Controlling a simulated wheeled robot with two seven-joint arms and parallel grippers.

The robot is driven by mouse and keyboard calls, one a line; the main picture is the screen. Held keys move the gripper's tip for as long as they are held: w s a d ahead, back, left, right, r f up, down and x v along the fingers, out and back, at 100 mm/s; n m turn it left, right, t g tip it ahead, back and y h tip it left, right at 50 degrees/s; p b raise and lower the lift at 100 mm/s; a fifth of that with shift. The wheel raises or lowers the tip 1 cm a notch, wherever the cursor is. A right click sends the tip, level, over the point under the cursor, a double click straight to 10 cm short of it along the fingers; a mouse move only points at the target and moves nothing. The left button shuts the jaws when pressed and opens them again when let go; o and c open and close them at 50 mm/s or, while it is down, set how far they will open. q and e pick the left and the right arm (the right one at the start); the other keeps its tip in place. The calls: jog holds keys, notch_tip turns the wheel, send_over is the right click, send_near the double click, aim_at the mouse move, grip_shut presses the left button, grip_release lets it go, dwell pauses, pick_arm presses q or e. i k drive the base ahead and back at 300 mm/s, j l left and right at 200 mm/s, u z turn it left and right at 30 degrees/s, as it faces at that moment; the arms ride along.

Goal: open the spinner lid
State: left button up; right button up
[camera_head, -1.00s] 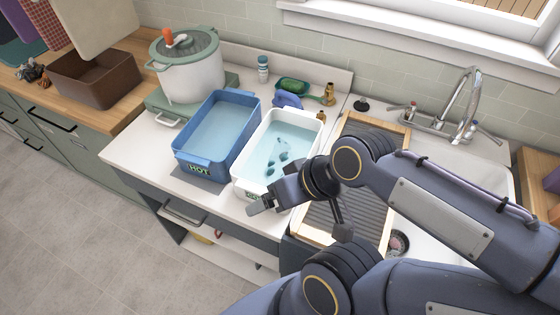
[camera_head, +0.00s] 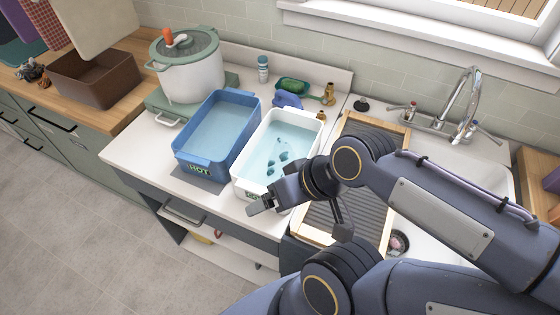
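The spinner (camera_head: 192,80) is a white drum standing on a green base at the back left of the worktop. Its green-rimmed, see-through lid (camera_head: 203,47) sits shut on top. An orange knob (camera_head: 168,34) stands up from the lid. My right gripper (camera_head: 261,205) hangs at the front edge of the white tub, well away from the spinner, with nothing visible in it. Its fingers are small and seen at an angle, so I cannot tell if they are apart.
A blue tub marked HOT (camera_head: 212,172) and a white water-filled tub (camera_head: 243,187) stand right of the spinner. A ribbed board (camera_head: 340,205) lies beside the sink. A brown bin (camera_head: 97,88) is left of the spinner.

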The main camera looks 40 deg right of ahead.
aim_at(188, 43)
jog(key=k, duration=0.3)
jog(key=k+z, duration=0.1)
jog(key=z, duration=0.3)
jog(key=k+z, duration=0.1)
jog(key=z, duration=0.3)
jog(key=k+l+z, duration=0.1)
jog(key=z, duration=0.3)
jog(key=i+j, duration=0.15)
jog(key=j, duration=0.2)
jog(key=i+j, duration=0.2)
jog(key=j, duration=0.2)
jog(key=i+j, duration=0.15)
jog(key=j, duration=0.2)
jog(key=i+j+z, duration=0.1)
jog(key=j, duration=0.3)
jog(key=i+j, duration=0.25)
jog(key=j, duration=0.15)
jog(key=i+j, duration=0.15)
jog(key=j, duration=0.2)
jog(key=i+j, duration=0.2)
jog(key=j, duration=0.2)
